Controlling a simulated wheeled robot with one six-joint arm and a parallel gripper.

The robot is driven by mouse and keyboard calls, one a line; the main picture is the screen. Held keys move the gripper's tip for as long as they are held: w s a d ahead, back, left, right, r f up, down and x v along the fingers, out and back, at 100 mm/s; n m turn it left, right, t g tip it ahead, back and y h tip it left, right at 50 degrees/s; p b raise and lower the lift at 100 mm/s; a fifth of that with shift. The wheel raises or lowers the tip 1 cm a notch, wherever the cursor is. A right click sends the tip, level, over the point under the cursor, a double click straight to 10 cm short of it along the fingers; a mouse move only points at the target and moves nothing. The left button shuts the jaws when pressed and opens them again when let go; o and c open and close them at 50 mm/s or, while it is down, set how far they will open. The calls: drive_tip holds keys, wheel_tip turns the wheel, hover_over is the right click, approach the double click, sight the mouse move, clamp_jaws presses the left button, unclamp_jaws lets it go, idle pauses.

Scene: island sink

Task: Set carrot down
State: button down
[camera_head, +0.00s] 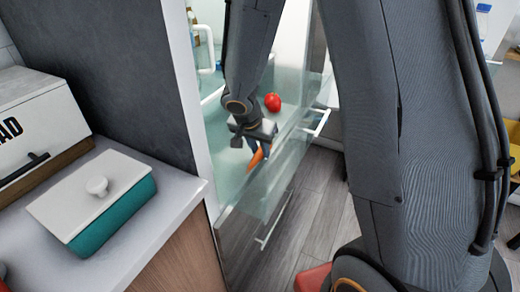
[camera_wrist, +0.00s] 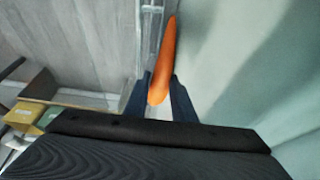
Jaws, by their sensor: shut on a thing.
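An orange carrot (camera_head: 256,158) hangs below my gripper (camera_head: 262,146) in the head view, over a clear glass-fronted drawer (camera_head: 275,165) of the fridge. In the wrist view the carrot (camera_wrist: 165,55) lies lengthwise between the two dark fingers of my gripper (camera_wrist: 160,88), which is shut on it near one end. The pale drawer floor (camera_wrist: 240,60) fills the right of the wrist view. I cannot tell whether the carrot touches it.
A red tomato-like item (camera_head: 272,102) sits in the drawer behind my gripper. The drawer handle (camera_head: 318,122) sticks out to the right. A counter at left holds a teal butter dish (camera_head: 105,205) and a bread box (camera_head: 38,125).

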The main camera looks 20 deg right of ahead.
sight(253, 164)
drive_tip(key=shift+f, duration=0.15)
drive_tip(key=c, duration=1.5)
unclamp_jaws()
drive_tip(key=shift+r, duration=0.3)
drive_tip(key=v, duration=1.2)
drive_tip(key=shift+f, duration=0.1)
